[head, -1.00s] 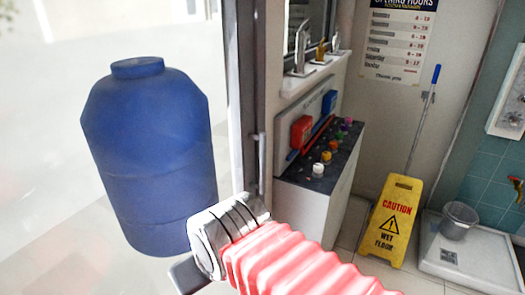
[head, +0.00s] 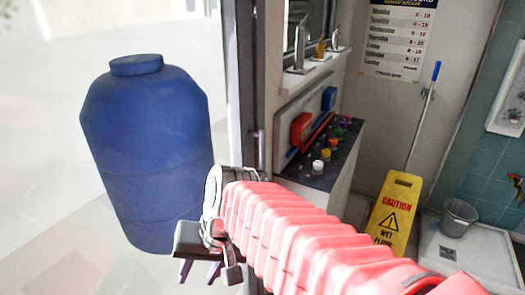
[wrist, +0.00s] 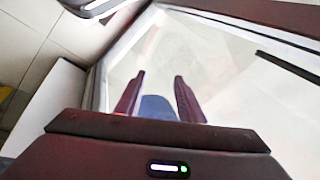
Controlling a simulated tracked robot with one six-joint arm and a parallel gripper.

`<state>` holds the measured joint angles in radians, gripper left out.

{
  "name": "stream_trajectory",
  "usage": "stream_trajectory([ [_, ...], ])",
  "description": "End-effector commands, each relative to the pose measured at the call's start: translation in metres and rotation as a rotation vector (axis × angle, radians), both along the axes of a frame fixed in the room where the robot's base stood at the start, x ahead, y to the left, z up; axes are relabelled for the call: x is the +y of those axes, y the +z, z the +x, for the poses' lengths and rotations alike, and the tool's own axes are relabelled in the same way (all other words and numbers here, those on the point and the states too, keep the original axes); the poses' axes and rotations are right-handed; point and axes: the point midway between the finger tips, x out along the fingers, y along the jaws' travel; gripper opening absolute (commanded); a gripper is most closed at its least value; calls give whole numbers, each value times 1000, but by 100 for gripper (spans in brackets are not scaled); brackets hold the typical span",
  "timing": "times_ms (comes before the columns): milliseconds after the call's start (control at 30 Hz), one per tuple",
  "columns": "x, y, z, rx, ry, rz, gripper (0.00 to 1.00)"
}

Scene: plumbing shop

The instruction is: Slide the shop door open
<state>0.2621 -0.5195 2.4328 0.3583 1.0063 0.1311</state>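In the wrist view the glass (wrist: 225,75) fills the middle, and a dark bar (wrist: 288,64) crosses at the right. My gripper (head: 200,270) points downward near the frame's lower part. In the wrist view my gripper's fingers (wrist: 160,77) are apart with nothing held between them.
A large blue tank (head: 150,155) shows through the glass. A counter (head: 318,172) with coloured knobs stands right of the frame. A yellow wet-floor sign (head: 394,215), a grey bucket (head: 459,218) in a white tray, and a leaning mop (head: 424,115) are further right.

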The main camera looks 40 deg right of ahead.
Motion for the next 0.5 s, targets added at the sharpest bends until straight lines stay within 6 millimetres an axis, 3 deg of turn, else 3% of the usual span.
stream_trajectory([
  [267,-21,-3,38,136,-404,392,36],
  [500,-65,6,79,192,-732,751,36],
])
